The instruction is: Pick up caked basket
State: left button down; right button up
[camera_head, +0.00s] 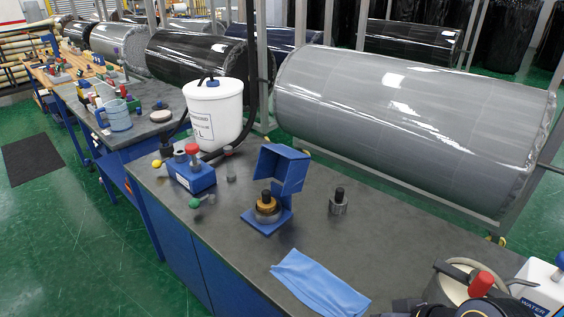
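I see nothing that I can clearly tell is a caked basket. On the grey-topped bench (235,240) stands a blue open-fronted holder (283,170) with a brass and dark round piece (267,207) at its foot. A small metal cylinder with a black top (339,203) stands to its right. A grey round vessel with a hose and a red knob (481,284) is partly cut off at the lower right. Dark parts at the bottom edge near it are too cut off to identify. Neither gripper can be made out.
A white lidded bucket (213,112), a blue block with a red knob (190,172) and a blue cloth (318,285) are on the bench. A white water container (540,288) is at the right. A large wrapped grey roll (410,125) lies behind.

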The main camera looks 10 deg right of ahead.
aim_at(267, 203)
jog(key=i+j+z, duration=0.3)
jog(key=i+j, duration=0.15)
jog(key=i+j+z, duration=0.15)
jog(key=j, duration=0.3)
jog(key=i+j+z, duration=0.3)
jog(key=j, duration=0.4)
jog(key=i+j+z, duration=0.1)
jog(key=i+j, duration=0.15)
jog(key=j, duration=0.15)
